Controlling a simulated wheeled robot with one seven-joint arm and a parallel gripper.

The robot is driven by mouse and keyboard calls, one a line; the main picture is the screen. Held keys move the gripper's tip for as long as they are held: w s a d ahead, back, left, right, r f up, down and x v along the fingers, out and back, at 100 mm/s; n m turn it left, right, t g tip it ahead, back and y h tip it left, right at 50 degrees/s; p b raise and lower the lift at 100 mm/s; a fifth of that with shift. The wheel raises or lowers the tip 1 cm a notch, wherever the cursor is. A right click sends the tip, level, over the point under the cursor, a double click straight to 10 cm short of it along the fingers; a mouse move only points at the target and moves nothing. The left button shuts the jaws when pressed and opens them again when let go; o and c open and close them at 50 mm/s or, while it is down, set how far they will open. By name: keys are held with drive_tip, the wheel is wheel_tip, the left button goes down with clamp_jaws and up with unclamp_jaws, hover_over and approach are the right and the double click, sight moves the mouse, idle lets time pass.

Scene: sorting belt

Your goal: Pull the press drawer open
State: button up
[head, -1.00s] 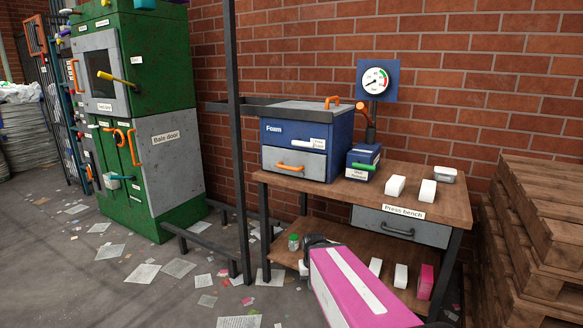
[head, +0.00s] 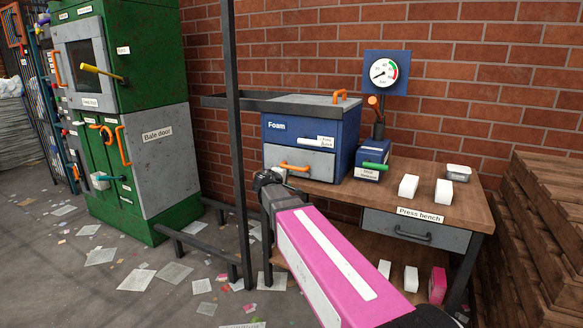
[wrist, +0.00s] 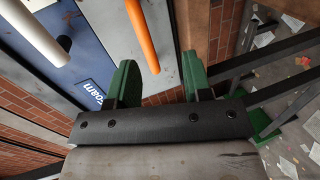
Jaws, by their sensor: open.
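The blue Foam press (head: 330,125) stands on the left end of the bench. Its grey front drawer (head: 312,158) looks shut and has an orange bar handle (head: 296,167). My gripper (head: 268,179) is in front of the drawer, just left of the handle in the head view. In the wrist view my gripper (wrist: 158,68) has its green fingers apart. The orange handle (wrist: 142,35) shows in the gap between them, apparently not gripped. How far it lies from the fingertips is hard to tell. A second grey drawer (head: 415,231) with a dark handle is under the bench top.
A dark upright post (head: 235,140) stands left of my gripper. A small blue box (head: 369,160) with a green handle sits right of the press. White blocks (head: 408,187) stand on the Press bench (head: 470,203). The green baler (head: 115,165) is at the left.

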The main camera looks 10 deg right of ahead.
sight(294, 169)
drive_tip(key=shift+n+t, duration=0.4)
drive_tip(key=shift+t, duration=0.1)
drive_tip(key=w+d, duration=0.1)
drive_tip(key=w, duration=0.2)
drive_tip(key=w+d, duration=0.2)
drive_tip(key=w, duration=0.1)
drive_tip(key=w+d, duration=0.2)
drive_tip(key=w, duration=0.2)
drive_tip(key=shift+w+f, duration=0.1)
clamp_jaws()
